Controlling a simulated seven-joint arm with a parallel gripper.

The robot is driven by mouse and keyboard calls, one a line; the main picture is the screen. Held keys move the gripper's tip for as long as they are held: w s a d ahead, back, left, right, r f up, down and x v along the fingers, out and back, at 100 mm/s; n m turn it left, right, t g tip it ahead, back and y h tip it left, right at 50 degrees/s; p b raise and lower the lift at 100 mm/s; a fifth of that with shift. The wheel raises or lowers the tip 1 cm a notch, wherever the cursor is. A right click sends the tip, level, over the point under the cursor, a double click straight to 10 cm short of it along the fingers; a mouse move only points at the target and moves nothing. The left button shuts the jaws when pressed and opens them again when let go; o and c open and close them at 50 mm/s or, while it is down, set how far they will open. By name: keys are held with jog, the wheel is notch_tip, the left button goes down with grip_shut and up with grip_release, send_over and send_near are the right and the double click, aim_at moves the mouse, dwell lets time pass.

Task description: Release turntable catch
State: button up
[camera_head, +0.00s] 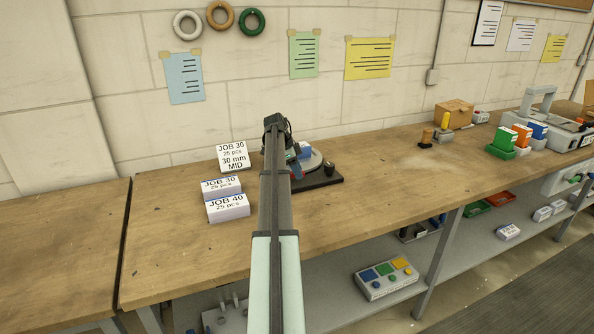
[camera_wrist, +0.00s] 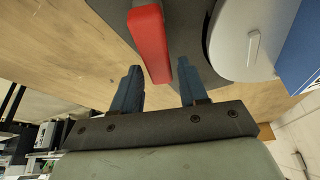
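The turntable is a round pale grey disc (camera_wrist: 236,52) on a dark base plate (camera_head: 322,181); the disc also shows in the head view (camera_head: 313,162), partly hidden by my arm. A red lever (camera_wrist: 149,35), which looks like the catch, lies beside the disc in the wrist view. The lever's near end appears between the fingers, with visible gaps on both sides. I cannot tell whether they are at the same height.
A blue block (camera_wrist: 302,48) is at the disc's right. A dark knob (camera_head: 329,168) stands on the base plate.

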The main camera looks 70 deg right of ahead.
grip_shut()
dwell(0.6)
jog(key=m, duration=0.1)
jog(key=a+m+y, duration=0.1)
jog(key=m, duration=0.2)
jog(key=shift+s+a+m+g+y, duration=0.2)
jog(key=shift+a+m+g+y, duration=0.1)
jog(key=shift+a, duration=0.05)
jog(key=m, duration=0.1)
jog(key=a+m+y, duration=0.1)
jog(key=m, duration=0.1)
jog(key=a+m+y, duration=0.1)
jog(key=m, duration=0.1)
jog(key=shift+w, duration=0.15)
jog(key=shift+a+m, duration=0.1)
jog(key=shift+m, duration=0.2)
jog(key=shift+o, duration=1.1)
grip_release()
